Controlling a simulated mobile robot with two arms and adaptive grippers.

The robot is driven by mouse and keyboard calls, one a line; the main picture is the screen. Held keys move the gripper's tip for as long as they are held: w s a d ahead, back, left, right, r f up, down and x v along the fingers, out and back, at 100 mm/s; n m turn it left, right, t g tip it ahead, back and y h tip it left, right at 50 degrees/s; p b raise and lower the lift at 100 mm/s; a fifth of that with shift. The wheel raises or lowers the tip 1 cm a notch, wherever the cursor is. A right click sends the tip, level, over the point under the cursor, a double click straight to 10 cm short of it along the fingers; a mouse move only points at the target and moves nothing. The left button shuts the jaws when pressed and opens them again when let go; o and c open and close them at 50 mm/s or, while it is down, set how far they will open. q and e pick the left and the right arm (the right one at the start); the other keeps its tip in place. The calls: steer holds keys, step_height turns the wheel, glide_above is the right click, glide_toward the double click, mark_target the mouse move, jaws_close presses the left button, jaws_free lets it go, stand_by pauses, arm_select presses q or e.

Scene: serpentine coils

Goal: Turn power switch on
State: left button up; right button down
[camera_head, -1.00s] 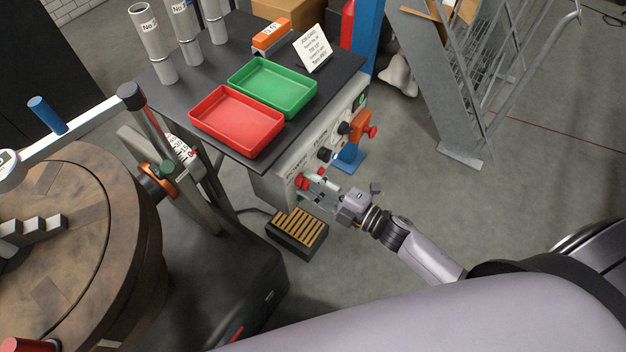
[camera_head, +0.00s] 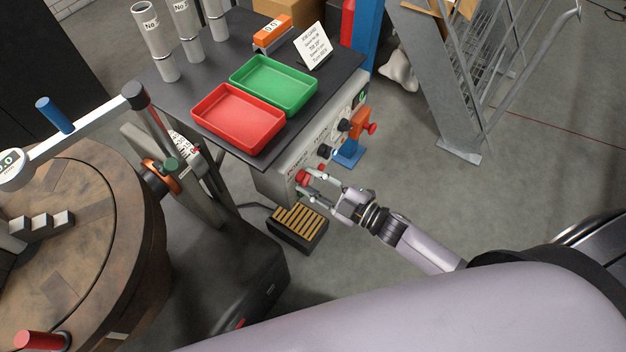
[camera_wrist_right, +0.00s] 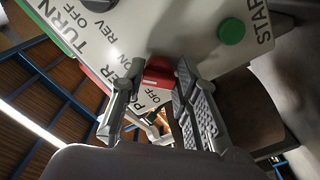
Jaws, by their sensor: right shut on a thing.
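The power switch is a red knob (camera_head: 302,177) low on the left part of the grey control panel's front. In the right wrist view the red knob (camera_wrist_right: 158,72) has a white mark, with partly covered POWER and OFF lettering beside it. My right gripper (camera_head: 318,184) reaches it from the right, with its fingertips at the knob. In the right wrist view its two fingers (camera_wrist_right: 156,84) lie on either side of the knob, shut on it. The fingers hide part of the knob and lettering. My left gripper is out of view.
A green START button (camera_wrist_right: 231,31) and TURN lettering are on the panel. A red tray (camera_head: 236,143) and a green tray (camera_head: 292,107) sit on the tabletop above. A slatted foot pedal (camera_head: 297,231) lies on the floor below. A round bending table (camera_head: 90,255) stands at left.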

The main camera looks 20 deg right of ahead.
steer(key=c, duration=1.2)
jaws_free()
steer(key=shift+c, duration=0.2)
steer(key=v, duration=1.2)
